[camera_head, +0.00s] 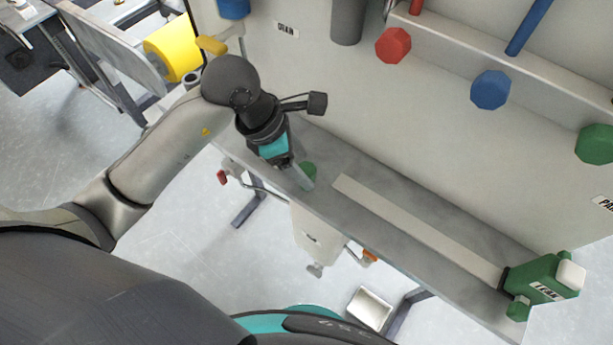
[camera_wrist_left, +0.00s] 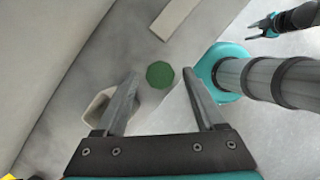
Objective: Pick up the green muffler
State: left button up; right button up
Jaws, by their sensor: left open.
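The green muffler (camera_head: 308,170) is a small green piece on the grey ledge, partly hidden behind my left gripper (camera_head: 302,178) in the head view. In the left wrist view the muffler (camera_wrist_left: 160,75) shows as a green many-sided face. It lies between the open fingers of my left gripper (camera_wrist_left: 161,76), near the tips, with a gap on both sides. I cannot tell the height of the fingers above it. What looks like my right gripper (camera_wrist_left: 262,27) is small at the top right of the left wrist view, and its jaw state is unclear.
A pale strip (camera_head: 420,228) runs along the ledge to a green block (camera_head: 545,280) at its right end. Red (camera_head: 393,45), blue (camera_head: 490,90) and green (camera_head: 595,144) knobs stick out of the panel behind. A small tray (camera_head: 368,309) sits below the ledge.

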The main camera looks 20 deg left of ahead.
pick_arm(q)
jog(key=shift+d+f, duration=0.15)
jog(key=shift+f, duration=0.3)
grip_shut()
jog(key=shift+w, duration=0.1)
